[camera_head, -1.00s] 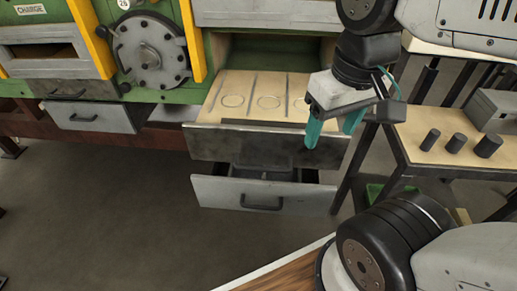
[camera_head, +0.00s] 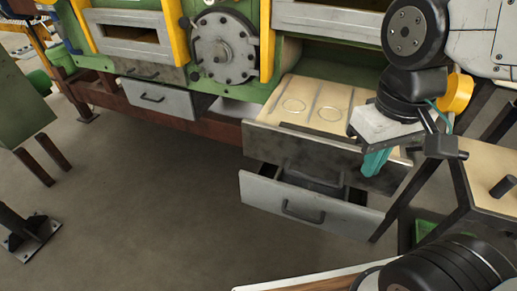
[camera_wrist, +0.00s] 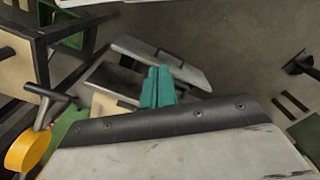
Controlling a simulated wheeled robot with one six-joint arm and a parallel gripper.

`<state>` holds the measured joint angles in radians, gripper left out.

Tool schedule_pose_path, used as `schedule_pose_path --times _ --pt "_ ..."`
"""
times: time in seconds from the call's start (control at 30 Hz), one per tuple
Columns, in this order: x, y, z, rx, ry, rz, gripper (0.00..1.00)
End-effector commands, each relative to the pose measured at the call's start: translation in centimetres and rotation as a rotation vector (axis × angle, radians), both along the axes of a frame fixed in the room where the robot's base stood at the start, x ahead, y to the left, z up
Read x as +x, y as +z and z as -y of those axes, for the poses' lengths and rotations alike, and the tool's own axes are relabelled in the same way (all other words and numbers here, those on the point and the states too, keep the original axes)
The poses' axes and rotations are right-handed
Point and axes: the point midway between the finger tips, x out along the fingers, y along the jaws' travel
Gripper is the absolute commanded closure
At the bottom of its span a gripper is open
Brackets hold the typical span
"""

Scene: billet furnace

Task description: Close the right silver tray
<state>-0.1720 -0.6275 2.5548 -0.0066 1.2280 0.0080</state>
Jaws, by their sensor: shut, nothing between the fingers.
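The right silver tray (camera_head: 300,205) is a drawer with a grey metal front and a dark bar handle, low under the right side of the furnace. It is pulled out, and a dark gap shows behind its front. It also shows in the wrist view (camera_wrist: 185,70), beyond the fingers. My gripper (camera_head: 375,163) has teal fingers that are shut and empty. In the head view it is at the right end of the wooden-topped shelf above the tray. In the wrist view the fingers (camera_wrist: 158,87) overlap the tray in the picture; I see no clear contact.
The wooden-topped shelf (camera_head: 305,92) with a dark front sticks out above the tray. A left silver tray (camera_head: 155,97) hangs under the furnace. A side table (camera_head: 490,170) stands at the right. A green machine (camera_head: 22,95) stands at the left. The floor in front is clear.

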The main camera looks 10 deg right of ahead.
Motion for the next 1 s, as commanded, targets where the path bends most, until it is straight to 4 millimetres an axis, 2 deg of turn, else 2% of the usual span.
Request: schedule_pose_path --times 0.1,0.27,0.67,0.87,1.0 --pt "0.8 -2.4 -2.0 -0.076 0.155 -0.125 1.0" --pt "1.7 -5.2 -3.7 -0.24 0.377 -0.264 1.0" --pt "5.0 -11.9 -8.2 -0.807 0.993 -0.502 1.0" --pt "7.2 -15.4 -12.3 -1.154 1.318 -0.544 1.0" --pt "8.6 -18.1 -16.1 -1.416 1.542 -0.531 1.0"
